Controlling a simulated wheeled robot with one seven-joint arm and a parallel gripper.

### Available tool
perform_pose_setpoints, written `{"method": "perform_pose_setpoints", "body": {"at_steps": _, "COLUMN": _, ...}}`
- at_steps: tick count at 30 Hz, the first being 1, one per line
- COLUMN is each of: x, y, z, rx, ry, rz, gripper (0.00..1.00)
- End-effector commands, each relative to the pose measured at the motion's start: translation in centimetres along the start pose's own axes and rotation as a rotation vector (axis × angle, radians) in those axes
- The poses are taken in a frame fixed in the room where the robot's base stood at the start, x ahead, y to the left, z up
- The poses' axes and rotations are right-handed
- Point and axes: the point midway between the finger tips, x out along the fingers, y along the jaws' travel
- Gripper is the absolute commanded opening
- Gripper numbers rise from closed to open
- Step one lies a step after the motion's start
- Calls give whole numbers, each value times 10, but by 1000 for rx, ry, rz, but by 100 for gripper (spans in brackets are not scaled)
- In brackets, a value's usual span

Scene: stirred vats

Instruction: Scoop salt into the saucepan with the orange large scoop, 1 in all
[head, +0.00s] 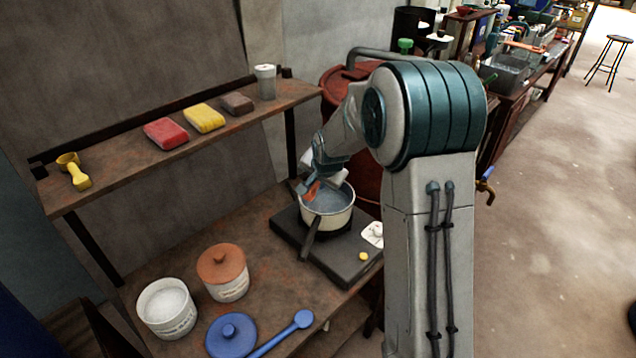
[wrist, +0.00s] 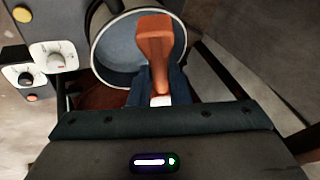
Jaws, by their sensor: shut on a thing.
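The cream saucepan (head: 339,213) stands on the dark hotplate (head: 343,261) and looks grey inside; its rim also shows in the wrist view (wrist: 98,61). My gripper (head: 318,180) is at the saucepan's far left side, above its opening. It is shut on the orange large scoop (wrist: 154,45), which is over the saucepan in the wrist view. I cannot tell whether the scoop holds anything. An open white pot (head: 151,290) with white contents, probably the salt, stands at the front left of the bench; its label is too small to read.
A white pot with a terracotta lid (head: 223,264), a blue lid (head: 231,335) and a blue scoop (head: 302,320) are on the bench. The shelf (head: 121,172) above holds a yellow scoop (head: 75,172), coloured packets and a grey shaker (head: 265,82). A red drum is behind my arm.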

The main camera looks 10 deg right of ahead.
Motion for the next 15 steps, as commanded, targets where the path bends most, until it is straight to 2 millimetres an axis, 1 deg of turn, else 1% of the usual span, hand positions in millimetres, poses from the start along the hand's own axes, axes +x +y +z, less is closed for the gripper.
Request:
{"method": "perform_pose_setpoints", "body": {"at_steps": 1, "x": 0, "y": 3, "z": -1, "rx": 10, "ry": 2, "rz": -16, "gripper": 2}}
{"method": "perform_pose_setpoints", "body": {"at_steps": 15, "x": 0, "y": 6, "z": -1, "rx": 67, "ry": 0, "rz": -155, "gripper": 2}}
